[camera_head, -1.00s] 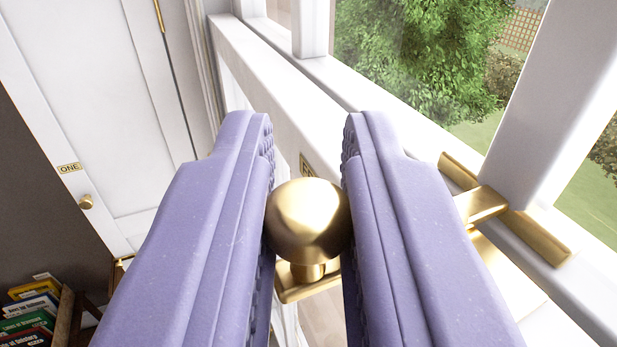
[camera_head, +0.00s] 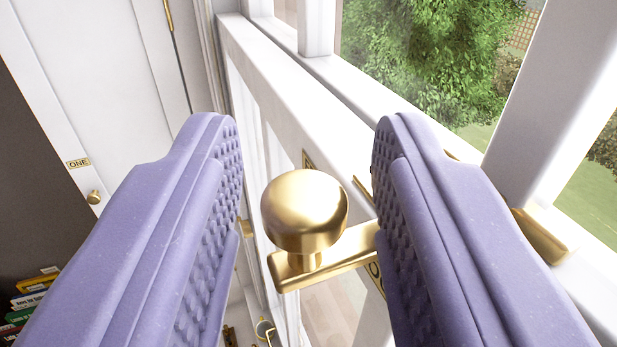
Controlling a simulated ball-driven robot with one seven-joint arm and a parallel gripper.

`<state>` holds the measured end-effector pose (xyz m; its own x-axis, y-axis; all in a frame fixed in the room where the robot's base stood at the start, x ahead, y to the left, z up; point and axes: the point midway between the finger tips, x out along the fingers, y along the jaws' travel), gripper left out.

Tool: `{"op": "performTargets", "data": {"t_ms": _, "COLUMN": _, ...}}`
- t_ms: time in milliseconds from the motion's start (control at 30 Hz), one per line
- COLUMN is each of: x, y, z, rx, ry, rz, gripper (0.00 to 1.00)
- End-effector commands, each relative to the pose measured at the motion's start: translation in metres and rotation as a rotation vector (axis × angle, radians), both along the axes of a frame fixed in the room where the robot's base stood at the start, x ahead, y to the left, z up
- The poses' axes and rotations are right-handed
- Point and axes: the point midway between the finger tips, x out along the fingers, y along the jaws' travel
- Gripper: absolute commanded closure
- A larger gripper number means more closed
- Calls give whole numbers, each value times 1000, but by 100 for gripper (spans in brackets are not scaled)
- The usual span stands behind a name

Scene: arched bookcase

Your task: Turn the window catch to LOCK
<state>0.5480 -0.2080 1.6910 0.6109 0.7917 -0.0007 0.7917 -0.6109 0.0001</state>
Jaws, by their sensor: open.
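The window catch is a brass arm with a round brass knob (camera_head: 304,212) on its end. The catch arm (camera_head: 338,257) runs from under the knob to the right, where my right finger hides the rest. My gripper (camera_head: 305,160) is open, with one purple padded finger on each side of the knob. Clear gaps show between the knob and both fingers. A small brass plate (camera_head: 309,160) sits on the white rail behind the knob. Part of another plate shows below the catch arm, mostly hidden, and its lettering cannot be read.
The white window frame (camera_head: 300,80) runs diagonally behind the gripper, with a thick upright at right. A brass bar (camera_head: 540,235) lies on the sill at right. A white door marked ONE (camera_head: 78,163), with a brass knob (camera_head: 94,197), and books (camera_head: 30,295) are at left.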

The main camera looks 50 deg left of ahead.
Motion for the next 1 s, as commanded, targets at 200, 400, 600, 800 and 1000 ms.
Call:
{"op": "performTargets", "data": {"t_ms": 200, "x": -22, "y": -31, "z": 1, "rx": 2, "ry": 0, "rz": -5, "gripper": 59}}
{"op": "performTargets", "data": {"t_ms": 400, "x": -41, "y": -54, "z": 1, "rx": 1, "ry": 0, "rz": -2, "gripper": 59}}
{"op": "performTargets", "data": {"t_ms": 600, "x": -46, "y": -60, "z": 0, "rx": 1, "ry": -1, "rz": 0, "gripper": 59}}
{"op": "performTargets", "data": {"t_ms": 800, "x": -45, "y": -60, "z": 0, "rx": 1, "ry": -1, "rz": 0, "gripper": 59}}
{"op": "performTargets", "data": {"t_ms": 1000, "x": -45, "y": -60, "z": 0, "rx": 0, "ry": 0, "rz": -1, "gripper": 59}}
